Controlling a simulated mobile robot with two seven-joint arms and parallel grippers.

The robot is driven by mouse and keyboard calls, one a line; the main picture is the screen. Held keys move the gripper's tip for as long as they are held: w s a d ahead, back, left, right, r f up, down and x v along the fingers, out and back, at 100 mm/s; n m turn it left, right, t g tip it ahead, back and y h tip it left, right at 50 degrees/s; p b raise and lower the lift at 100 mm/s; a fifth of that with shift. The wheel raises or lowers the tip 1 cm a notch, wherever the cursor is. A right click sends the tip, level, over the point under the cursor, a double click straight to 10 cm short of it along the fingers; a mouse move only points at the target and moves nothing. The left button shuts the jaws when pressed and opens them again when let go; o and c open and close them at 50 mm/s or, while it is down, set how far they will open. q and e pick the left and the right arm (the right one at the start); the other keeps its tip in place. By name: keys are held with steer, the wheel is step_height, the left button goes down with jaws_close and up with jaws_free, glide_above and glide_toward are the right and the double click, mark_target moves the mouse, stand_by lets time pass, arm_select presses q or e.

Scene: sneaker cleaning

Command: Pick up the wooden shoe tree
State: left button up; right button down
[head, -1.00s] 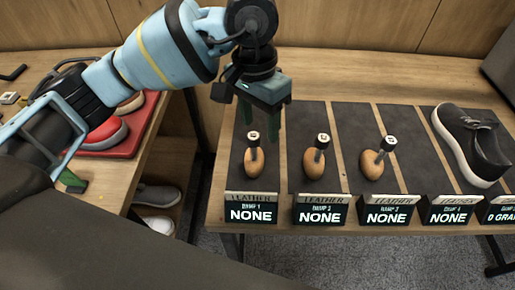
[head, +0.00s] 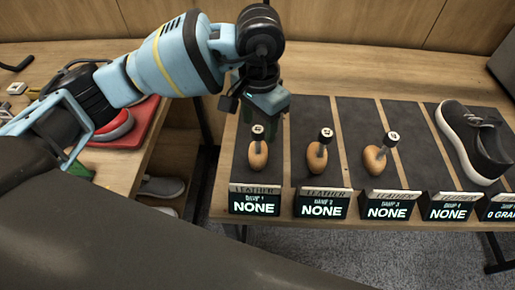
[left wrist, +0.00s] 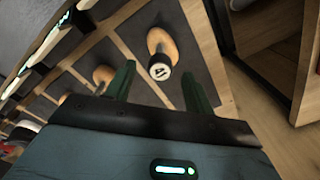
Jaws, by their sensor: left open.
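Three wooden shoe trees stand in a row on dark mats on the table in the head view: the left one (head: 258,152), the middle one (head: 317,155) and the right one (head: 375,158). Each has an egg-shaped wooden body and a dark stem topped by a pale-faced square tag. My left gripper (head: 262,124) is open and empty at the leftmost shoe tree, pointing down just behind its stem. In the left wrist view, a shoe tree (left wrist: 163,41) lies ahead between the spread green fingers of the left gripper (left wrist: 159,72). My right gripper is out of view.
A dark sneaker with a white sole (head: 466,140) sits on the right mat. Display signs reading NONE, such as the left one (head: 254,200), line the table's front edge. Another table at left holds a red tray (head: 143,122) with a shoe.

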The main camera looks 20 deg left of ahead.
mark_target(258, 142)
arm_select(q)
steer(key=shift+f, duration=1.3)
steer(key=shift+c, duration=0.4)
jaws_close()
